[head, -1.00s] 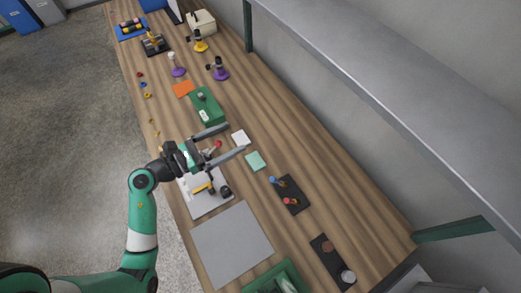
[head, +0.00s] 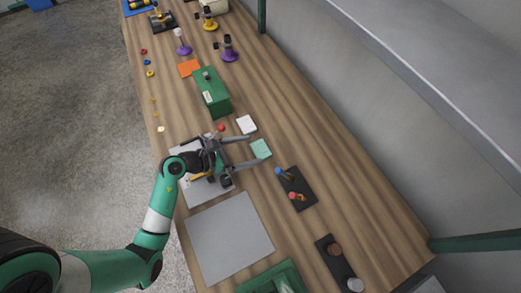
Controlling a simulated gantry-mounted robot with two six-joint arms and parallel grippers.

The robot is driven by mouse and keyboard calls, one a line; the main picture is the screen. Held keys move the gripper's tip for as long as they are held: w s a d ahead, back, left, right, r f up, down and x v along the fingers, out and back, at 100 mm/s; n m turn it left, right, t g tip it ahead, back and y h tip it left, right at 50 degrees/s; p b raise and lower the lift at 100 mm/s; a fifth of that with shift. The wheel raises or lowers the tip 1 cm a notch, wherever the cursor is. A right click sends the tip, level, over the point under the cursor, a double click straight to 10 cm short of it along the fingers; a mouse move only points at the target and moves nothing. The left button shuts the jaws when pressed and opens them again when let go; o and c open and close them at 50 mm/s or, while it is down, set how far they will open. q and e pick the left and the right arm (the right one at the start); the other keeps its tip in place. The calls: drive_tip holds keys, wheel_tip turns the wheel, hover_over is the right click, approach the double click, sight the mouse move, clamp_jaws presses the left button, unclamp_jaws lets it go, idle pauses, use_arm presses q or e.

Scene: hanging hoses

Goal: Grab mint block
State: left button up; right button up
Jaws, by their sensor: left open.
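The mint block (head: 261,149) is a small flat pale-green square on the wooden bench, right of the middle of the head view. My left gripper (head: 256,151) comes in from the left with its two long grey fingers apart. Its fingertips reach the near left side of the mint block, one toward the top edge and one toward the bottom edge. Whether the fingers touch the block, I cannot tell. My right gripper is not in view.
A white block (head: 246,124) lies just above the mint block. A black plate with red and blue knobs (head: 297,188) is to the lower right. A grey mat (head: 229,237) and a green box (head: 212,92) are nearby. A shelf edge (head: 430,85) runs along the right.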

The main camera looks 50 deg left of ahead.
sight(260, 149)
use_arm(q)
drive_tip(key=b+x, duration=0.2)
drive_tip(key=x, duration=0.2)
drive_tip(key=shift+w+d+f, duration=0.1)
drive_tip(key=shift+d+f, duration=0.1)
drive_tip(key=shift+w, duration=0.2)
drive_tip(key=c, duration=1.1)
drive_tip(key=shift+r, duration=0.2)
